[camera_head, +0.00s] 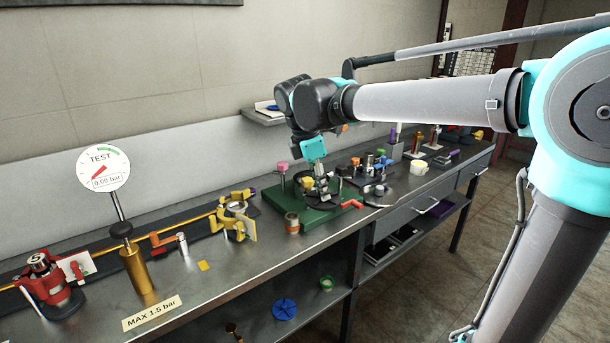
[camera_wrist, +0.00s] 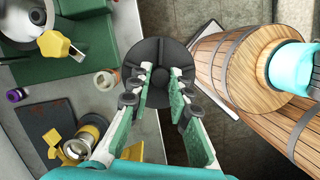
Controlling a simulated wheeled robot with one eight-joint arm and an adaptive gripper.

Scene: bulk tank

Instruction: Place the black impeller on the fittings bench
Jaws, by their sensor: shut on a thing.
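The black impeller (camera_wrist: 160,50), a round dark disc with radial ribs, lies between my fingertips in the wrist view. My gripper (camera_wrist: 160,76) is shut on it. In the head view my gripper (camera_head: 315,174) points down over the green block area of the long metal bench (camera_head: 215,275); the impeller is hard to tell apart there from dark parts behind it. In the wrist view the grey bench top (camera_wrist: 70,90) lies to the left of the disc, and dark floor shows to the right. I cannot tell the height of the disc above the bench.
A green block (camera_head: 285,220) stands near the gripper, beside a small brown-banded cylinder (camera_head: 292,223). A yellow clamp (camera_head: 235,215) and a brass pump with a gauge (camera_head: 103,168) stand left. A white mug (camera_head: 419,168) stands right. A wooden barrel shape (camera_wrist: 235,70) fills the wrist view's right.

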